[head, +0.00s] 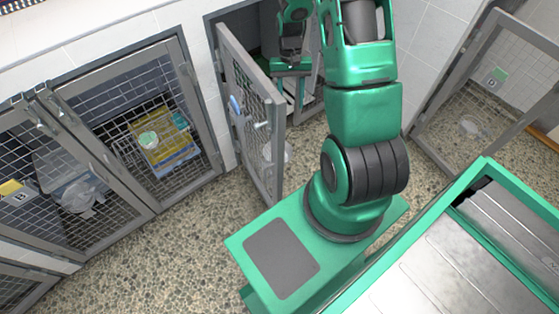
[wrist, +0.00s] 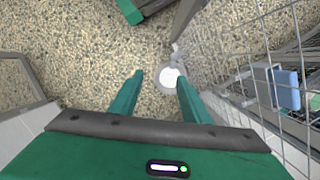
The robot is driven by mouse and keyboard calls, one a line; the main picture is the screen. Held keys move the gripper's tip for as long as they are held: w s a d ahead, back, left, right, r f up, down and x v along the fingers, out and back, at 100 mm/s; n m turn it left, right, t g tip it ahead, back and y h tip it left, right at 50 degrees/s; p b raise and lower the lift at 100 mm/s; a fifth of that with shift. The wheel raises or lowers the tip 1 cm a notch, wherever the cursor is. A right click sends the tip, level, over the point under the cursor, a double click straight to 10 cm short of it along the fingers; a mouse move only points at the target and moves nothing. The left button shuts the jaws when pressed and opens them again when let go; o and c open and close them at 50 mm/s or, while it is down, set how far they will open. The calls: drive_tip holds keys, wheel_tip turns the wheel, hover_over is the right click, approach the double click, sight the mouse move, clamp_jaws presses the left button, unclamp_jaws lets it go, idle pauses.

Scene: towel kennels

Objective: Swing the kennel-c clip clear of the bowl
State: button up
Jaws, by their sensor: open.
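The open kennel's mesh door (head: 250,110) stands swung outward in the head view. A pale round bowl (wrist: 172,78) shows in the wrist view, and partly behind the door in the head view (head: 279,154). A small grey piece (wrist: 179,54), which looks like the clip, sits at the bowl's upper edge beside the door frame; I cannot tell how far it overlaps the bowl. My gripper (wrist: 158,86) is open and empty, its fingers on either side of the bowl in the picture. In the head view it is at the kennel opening (head: 291,88). No kennel letter is readable here.
A blue piece (wrist: 286,90) is fixed to the door mesh (wrist: 250,60) right of my gripper. Closed kennels (head: 150,130) stand at left, one with a yellow B tag (head: 12,188). Another mesh door (head: 490,90) is at right. Speckled floor (head: 165,255) is clear in front.

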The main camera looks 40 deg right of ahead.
drive_tip(key=a+f, duration=0.2)
drive_tip(key=f, duration=0.8)
drive_tip(key=s+a+f+y, duration=0.1)
drive_tip(key=a+f, duration=0.1)
drive_tip(key=f, duration=0.8)
drive_tip(key=s+a+f+m+y, duration=0.1)
drive_tip(key=a+f, duration=0.1)
drive_tip(key=f, duration=0.8)
drive_tip(key=shift+a+f, duration=0.25)
drive_tip(key=shift+a, duration=0.1)
